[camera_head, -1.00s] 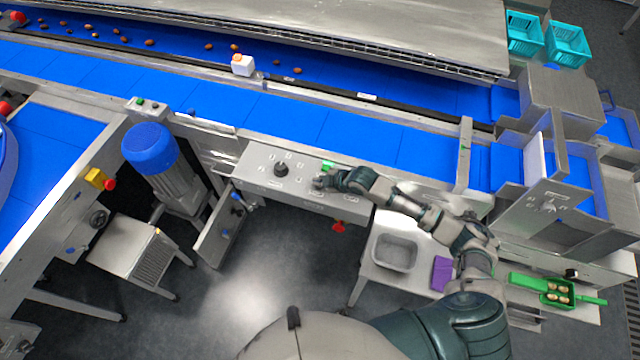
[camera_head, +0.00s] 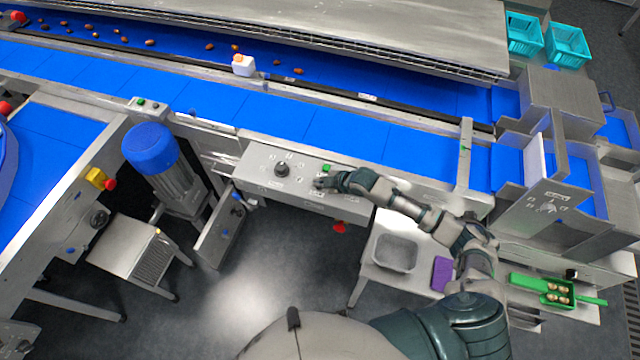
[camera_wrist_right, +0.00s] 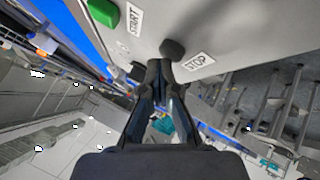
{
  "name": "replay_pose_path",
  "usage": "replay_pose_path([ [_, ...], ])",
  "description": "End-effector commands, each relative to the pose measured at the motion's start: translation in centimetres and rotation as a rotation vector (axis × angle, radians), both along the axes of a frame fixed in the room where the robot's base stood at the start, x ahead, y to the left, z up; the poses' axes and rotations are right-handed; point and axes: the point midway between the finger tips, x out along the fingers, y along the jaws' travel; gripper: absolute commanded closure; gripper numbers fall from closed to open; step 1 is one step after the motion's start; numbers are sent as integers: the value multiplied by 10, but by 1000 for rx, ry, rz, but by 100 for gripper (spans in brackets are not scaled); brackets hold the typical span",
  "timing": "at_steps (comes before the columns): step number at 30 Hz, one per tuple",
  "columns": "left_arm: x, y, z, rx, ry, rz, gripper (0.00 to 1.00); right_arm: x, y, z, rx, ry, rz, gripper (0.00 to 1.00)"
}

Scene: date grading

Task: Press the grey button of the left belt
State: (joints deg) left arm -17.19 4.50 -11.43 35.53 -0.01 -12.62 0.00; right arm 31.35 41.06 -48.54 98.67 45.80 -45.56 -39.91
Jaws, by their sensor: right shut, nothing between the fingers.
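The control panel (camera_head: 258,172) is a metal box on the front of the blue belt (camera_head: 300,118), with a black knob (camera_head: 282,170) and a green button (camera_head: 326,168). In the right wrist view, the green button (camera_wrist_right: 103,12) is beside a START label, and a dark grey button (camera_wrist_right: 172,49) is beside a STOP label. My right gripper (camera_head: 319,184) is shut and empty at the panel, below the green button. Its fingertips (camera_wrist_right: 160,68) are right by the grey button; I cannot tell whether they touch. The gripper hides the grey button in the head view. My left gripper is not in view.
A red emergency knob (camera_head: 340,227) hangs under the panel. A side table holds a grey tub (camera_head: 394,253) and a purple cloth (camera_head: 442,273). A blue-capped motor (camera_head: 150,148) stands left. Brown dates lie on the far belt (camera_head: 180,42).

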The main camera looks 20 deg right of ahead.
Motion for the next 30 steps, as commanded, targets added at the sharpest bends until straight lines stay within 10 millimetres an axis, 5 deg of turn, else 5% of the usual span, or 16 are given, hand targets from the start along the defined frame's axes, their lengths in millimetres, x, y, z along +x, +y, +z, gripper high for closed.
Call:
replay_pose_path([
  [20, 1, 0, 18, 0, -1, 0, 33, 0, -1, 18, 2, -1, 1, 100],
  [30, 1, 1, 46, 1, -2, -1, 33, 0, -2, 49, 2, -1, 1, 100],
])
